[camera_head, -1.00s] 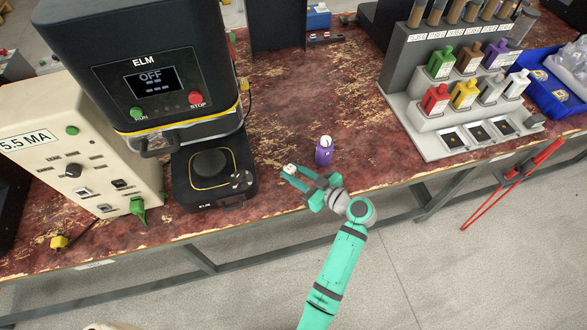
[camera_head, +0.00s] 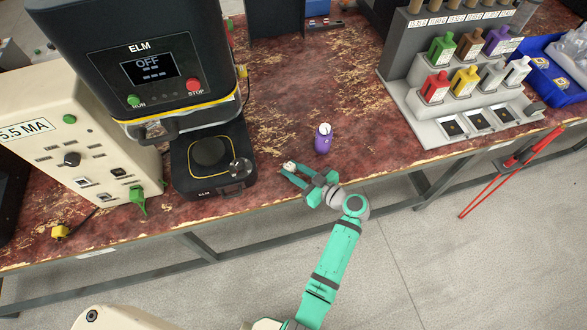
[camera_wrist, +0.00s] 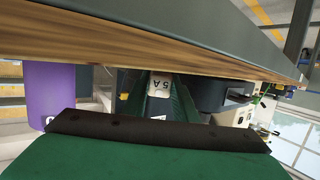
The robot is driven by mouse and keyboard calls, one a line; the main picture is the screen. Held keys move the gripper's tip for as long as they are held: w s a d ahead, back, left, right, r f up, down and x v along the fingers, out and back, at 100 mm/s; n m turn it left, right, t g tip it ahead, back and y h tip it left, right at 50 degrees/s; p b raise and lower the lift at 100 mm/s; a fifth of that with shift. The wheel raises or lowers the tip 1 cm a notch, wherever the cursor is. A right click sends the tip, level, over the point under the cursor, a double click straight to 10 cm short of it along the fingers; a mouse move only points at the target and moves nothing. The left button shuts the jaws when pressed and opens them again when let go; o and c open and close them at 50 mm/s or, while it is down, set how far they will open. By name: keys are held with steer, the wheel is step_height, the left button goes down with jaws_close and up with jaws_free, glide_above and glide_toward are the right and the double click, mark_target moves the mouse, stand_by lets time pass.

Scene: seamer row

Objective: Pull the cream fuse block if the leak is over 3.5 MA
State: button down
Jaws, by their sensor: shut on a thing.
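The cream fuse block (camera_head: 289,166) is a small pale block between the fingertips of my gripper (camera_head: 291,171). In the wrist view the block (camera_wrist: 160,82) shows an upside-down "5A" label, with a green finger on either side. My gripper is shut on it, above the table near its front edge, right of the ELM machine (camera_head: 140,70). The cream tester box (camera_head: 75,135) at the left carries a display (camera_head: 25,131) reading 5.5 MA, its first digit partly cut off at the picture edge. A green plug (camera_head: 138,198) sits at its lower front.
A purple bottle (camera_head: 323,140) stands just behind and right of my gripper. The ELM screen reads OFF. A grey rack (camera_head: 440,110) with coloured bottles and a blue bin (camera_head: 535,95) are at the right. The table (camera_head: 290,100) is clear behind the purple bottle.

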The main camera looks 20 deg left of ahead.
steer(key=c, duration=1.4)
jaws_free()
steer(key=shift+o, duration=0.2)
steer(key=shift+a, duration=0.1)
steer(key=v, duration=1.1)
steer(key=shift+w+a, duration=0.1)
